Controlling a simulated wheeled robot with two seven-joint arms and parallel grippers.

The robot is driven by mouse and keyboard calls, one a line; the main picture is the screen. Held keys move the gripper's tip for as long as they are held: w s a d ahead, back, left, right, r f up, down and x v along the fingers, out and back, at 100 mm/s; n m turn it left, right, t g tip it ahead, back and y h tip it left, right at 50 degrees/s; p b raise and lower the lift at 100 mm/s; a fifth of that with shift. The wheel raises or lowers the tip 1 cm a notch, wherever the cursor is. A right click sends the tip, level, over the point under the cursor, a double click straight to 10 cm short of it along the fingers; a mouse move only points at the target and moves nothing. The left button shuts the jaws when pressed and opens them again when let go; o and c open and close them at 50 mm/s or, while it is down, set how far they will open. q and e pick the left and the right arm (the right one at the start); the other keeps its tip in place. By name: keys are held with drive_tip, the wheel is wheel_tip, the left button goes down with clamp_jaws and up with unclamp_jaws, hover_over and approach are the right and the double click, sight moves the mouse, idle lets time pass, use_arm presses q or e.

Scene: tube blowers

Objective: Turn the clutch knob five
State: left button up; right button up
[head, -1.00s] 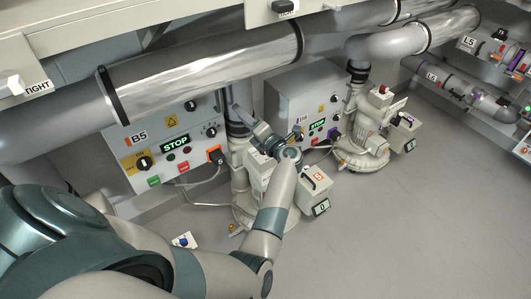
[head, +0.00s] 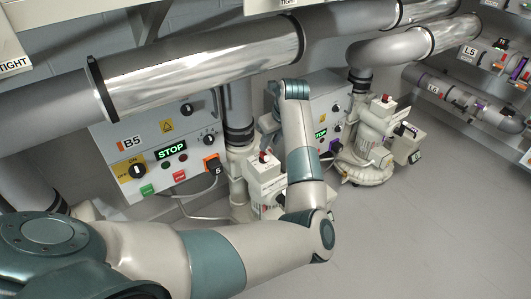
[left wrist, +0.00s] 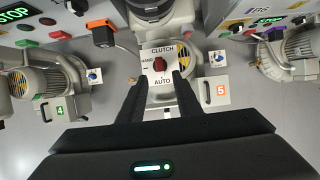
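In the left wrist view, the red clutch knob (left wrist: 160,64) sits on a white plate (left wrist: 148,54) marked CLUTCH, HAND and AUTO. My left gripper (left wrist: 160,74) is open, with its two dark fingers pointing at the plate on either side of the knob. The knob shows between the fingertips with gaps beside it; I cannot tell whether the fingertips are level with it. A box with an orange 5 label (left wrist: 221,91) is just right of the fingers. My right gripper is not in view.
The B5 control panel (head: 117,152) with its STOP display is left of my arm. Another panel (head: 309,94) and blower (head: 362,160) stand right of it. Large pipes (head: 210,66) cross above. A box labelled 4 (left wrist: 60,110) is at left in the wrist view. Grey floor is clear at right.

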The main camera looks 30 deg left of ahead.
sight(265, 154)
use_arm(q)
drive_tip(key=shift+b+x, duration=0.3)
drive_tip(key=shift+x, duration=3.45)
drive_tip(key=shift+c, duration=0.3)
clamp_jaws()
